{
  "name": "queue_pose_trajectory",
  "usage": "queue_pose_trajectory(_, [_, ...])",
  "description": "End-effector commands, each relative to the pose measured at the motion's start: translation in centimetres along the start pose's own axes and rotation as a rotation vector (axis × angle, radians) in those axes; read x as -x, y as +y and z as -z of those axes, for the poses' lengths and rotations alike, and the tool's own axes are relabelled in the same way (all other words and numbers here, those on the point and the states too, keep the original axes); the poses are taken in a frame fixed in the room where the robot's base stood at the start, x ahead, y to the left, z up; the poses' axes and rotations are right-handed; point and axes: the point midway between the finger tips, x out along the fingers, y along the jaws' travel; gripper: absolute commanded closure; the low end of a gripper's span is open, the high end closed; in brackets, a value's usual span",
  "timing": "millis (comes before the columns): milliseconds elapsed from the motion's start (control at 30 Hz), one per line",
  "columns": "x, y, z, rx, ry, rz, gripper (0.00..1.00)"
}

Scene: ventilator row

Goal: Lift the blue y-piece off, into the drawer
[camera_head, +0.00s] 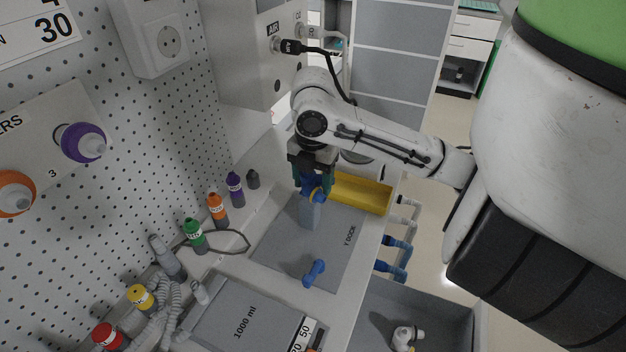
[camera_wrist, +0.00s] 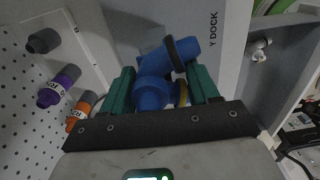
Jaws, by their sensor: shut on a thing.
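The blue y-piece (camera_head: 313,187) has a yellow ring and is between the green fingers of my gripper (camera_head: 312,180), above the grey panel marked Y DOCK (camera_head: 284,236). My gripper is shut on it. The wrist view shows the y-piece (camera_wrist: 153,92) between the fingertips (camera_wrist: 162,88), with a black ring on its upper branch. A blue-grey post (camera_head: 310,216) shows just under it; whether they touch I cannot tell. The open grey drawer (camera_head: 375,304) is at the lower right, with a white fitting (camera_head: 404,338) inside.
Another blue piece (camera_head: 314,273) lies on the near part of the dock panel. Coloured bottles, including a green one (camera_head: 195,236), line the pegboard side. Blue fittings (camera_head: 393,270) stick out along the bench's right edge.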

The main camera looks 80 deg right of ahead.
Motion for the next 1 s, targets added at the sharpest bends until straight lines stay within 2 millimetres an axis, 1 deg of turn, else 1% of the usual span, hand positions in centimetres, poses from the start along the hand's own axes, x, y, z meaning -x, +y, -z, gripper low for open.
queue_pose_trajectory(33, [0.5,0.0,0.0,0.0,0.0,0.0,0.81])
queue_pose_trajectory(533, [2.7,0.0,0.0,0.001,0.0,0.001,0.81])
queue_pose_trajectory(1000, [2.8,0.0,0.0,0.001,0.0,0.001,0.81])
